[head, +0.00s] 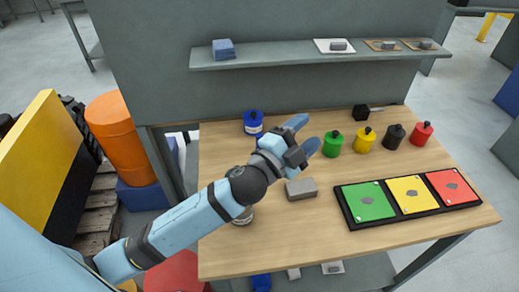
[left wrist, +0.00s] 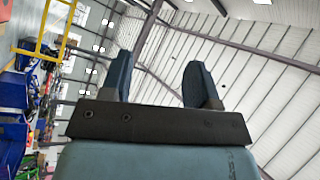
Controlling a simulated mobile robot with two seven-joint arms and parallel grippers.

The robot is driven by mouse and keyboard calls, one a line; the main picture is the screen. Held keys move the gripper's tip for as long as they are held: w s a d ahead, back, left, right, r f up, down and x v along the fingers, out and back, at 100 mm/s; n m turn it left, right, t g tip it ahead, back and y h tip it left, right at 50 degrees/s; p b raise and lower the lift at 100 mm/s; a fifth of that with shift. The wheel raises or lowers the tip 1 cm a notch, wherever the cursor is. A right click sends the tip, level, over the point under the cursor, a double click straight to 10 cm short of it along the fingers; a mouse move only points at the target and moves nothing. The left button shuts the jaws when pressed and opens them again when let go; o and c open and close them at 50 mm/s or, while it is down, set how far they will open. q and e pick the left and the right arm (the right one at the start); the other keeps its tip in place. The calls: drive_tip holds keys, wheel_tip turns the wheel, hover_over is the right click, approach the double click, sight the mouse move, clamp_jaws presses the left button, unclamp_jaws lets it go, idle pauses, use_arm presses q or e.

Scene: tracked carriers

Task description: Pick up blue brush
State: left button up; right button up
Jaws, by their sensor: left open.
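I cannot make out a blue thing that is clearly a brush. A blue lidded pot (head: 253,123) stands at the back left of the wooden table (head: 270,250). A blue stack or block (head: 223,49) lies on the wall shelf. My left gripper (head: 304,134) is over the table, right of the blue pot and left of the green pot. Its two blue fingers are apart and nothing is between them. The left wrist view shows the open fingers (left wrist: 158,80) against the ceiling. My right gripper is not in view.
Green (head: 332,144), yellow (head: 365,140), black (head: 395,137) and red (head: 421,134) pots stand at the back right. A grey block (head: 301,189) lies mid-table. A black tray (head: 352,221) with three coloured panels lies at the right. The front left of the table is mostly clear.

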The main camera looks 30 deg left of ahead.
use_arm(q)
drive_tip(key=d+r+m+g+h, duration=0.3)
drive_tip(key=d+m+g+h, duration=0.35)
drive_tip(key=m+h, duration=0.5)
drive_tip(key=m+g+y, duration=1.3)
drive_tip(key=m+y, duration=0.5)
drive_tip(key=m, duration=0.1)
hover_over(259, 135)
drive_tip(key=f, duration=0.8)
drive_tip(key=shift+w+d+f, duration=0.35)
drive_tip(key=shift+d, duration=0.05)
drive_tip(key=shift+a+f+y, duration=0.2)
drive_tip(key=shift+a+y, duration=0.15)
wheel_tip(259, 135, down, 8)
drive_tip(key=shift+r, duration=0.1)
drive_tip(key=f, duration=0.3)
drive_tip(key=f+p, duration=0.1)
drive_tip(key=shift+s+f, duration=0.2)
drive_tip(key=shift+s, duration=0.15)
drive_tip(key=shift+f, duration=0.5)
drive_tip(key=c, duration=1)
